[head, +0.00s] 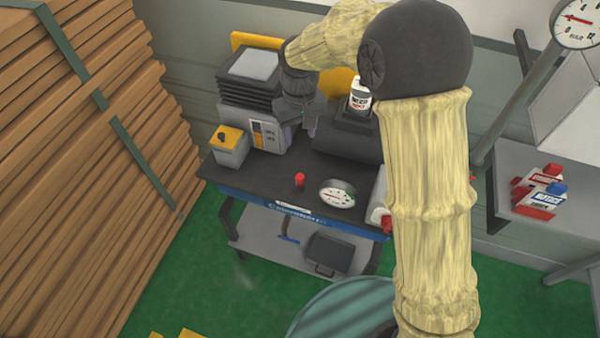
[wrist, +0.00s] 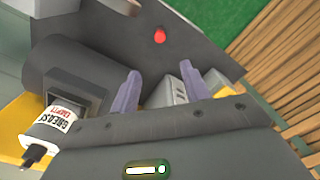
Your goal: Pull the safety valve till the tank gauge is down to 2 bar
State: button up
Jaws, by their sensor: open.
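A red knob (head: 299,180), which looks like the safety valve, stands up from the dark top of the cart. It also shows in the wrist view (wrist: 160,36), beyond my fingertips. A white round gauge (head: 337,193) sits on the cart top just right of the knob; its numbers are too small to read. A second round gauge (head: 577,22), marked bar, is at the top right edge, with its red needle pointing left. My gripper (wrist: 160,71) is open and empty, its purple fingers apart from the knob. In the head view, my gripper (head: 296,126) is over the back of the cart.
A grey box with a yellow lid (head: 229,143), a beige device (head: 262,133) and a dark cylindrical machine (head: 347,140) stand behind the knob. A grease bottle (wrist: 55,128) is near my wrist. Stacked timber (head: 80,150) stands left.

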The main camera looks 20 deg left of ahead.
aim_at(300, 176)
jog(key=shift+f, duration=0.1)
notch_tip(300, 176, down, 17)
jog(key=p, duration=0.3)
jog(key=shift+f, duration=0.1)
dwell(0.4)
